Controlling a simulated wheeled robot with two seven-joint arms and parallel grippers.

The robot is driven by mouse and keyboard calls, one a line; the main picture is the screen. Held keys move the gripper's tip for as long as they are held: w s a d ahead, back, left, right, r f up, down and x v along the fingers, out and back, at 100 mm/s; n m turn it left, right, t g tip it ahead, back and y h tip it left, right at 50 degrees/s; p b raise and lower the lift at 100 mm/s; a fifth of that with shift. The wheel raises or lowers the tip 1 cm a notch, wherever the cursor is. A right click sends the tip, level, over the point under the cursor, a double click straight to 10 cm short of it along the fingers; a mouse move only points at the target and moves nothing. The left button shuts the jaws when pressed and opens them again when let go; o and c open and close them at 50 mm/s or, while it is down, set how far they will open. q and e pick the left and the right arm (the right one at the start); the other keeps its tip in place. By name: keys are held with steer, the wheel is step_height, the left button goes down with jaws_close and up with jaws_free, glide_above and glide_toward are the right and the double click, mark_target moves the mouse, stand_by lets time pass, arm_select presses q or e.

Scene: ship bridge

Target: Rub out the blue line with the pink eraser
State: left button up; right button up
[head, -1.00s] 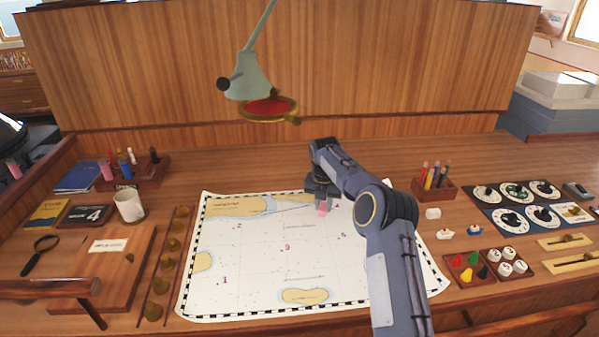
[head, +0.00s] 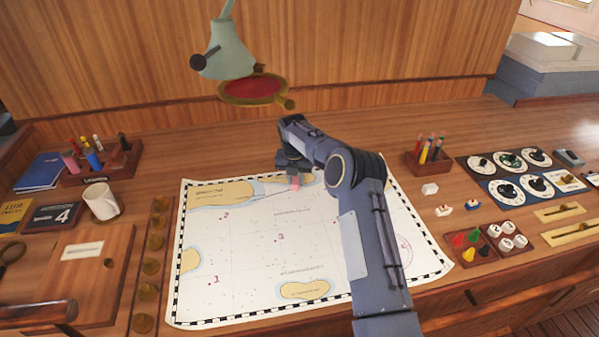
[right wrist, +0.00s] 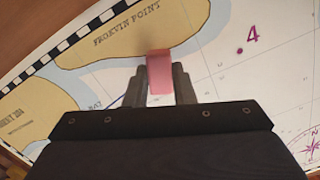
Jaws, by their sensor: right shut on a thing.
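The pink eraser (head: 295,183) is held over the back part of the chart (head: 245,270), near the shore of the tan land there. My right gripper (head: 294,174) is shut on it. In the right wrist view, the eraser (right wrist: 160,73) sits between the fingers (right wrist: 160,86), at the edge of the land marked "Frokvin Point". A thin line (head: 270,193) runs leftward from near the eraser. A short blue piece of the line (right wrist: 119,100) shows left of the fingers. The gripper hides part of it. I cannot tell whether the eraser touches the paper. My left gripper is not in view.
A lamp (head: 228,52) and a red-faced magnifier (head: 253,90) hang above the chart's back. A mug (head: 102,202) and a pen rack (head: 100,168) stand left. A pencil box (head: 429,158) and dials (head: 510,180) lie right. The left chart area is clear.

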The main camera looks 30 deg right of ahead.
steer(key=a, duration=1)
steer(key=w+a, duration=0.1)
steer(key=a, duration=0.5)
steer(key=shift+r, duration=0.1)
glide_toward(286, 191)
steer(key=d+f, duration=0.5)
steer(key=shift+w+d, duration=0.15)
steer(key=shift+d, duration=0.05)
steer(key=shift+f, duration=0.55)
stand_by(3.1)
steer(key=shift+w+a, duration=0.1)
steer(key=shift+a, duration=1.2)
steer(key=shift+a, duration=0.1)
steer(key=shift+w+a, duration=0.1)
steer(key=shift+a, duration=1.05)
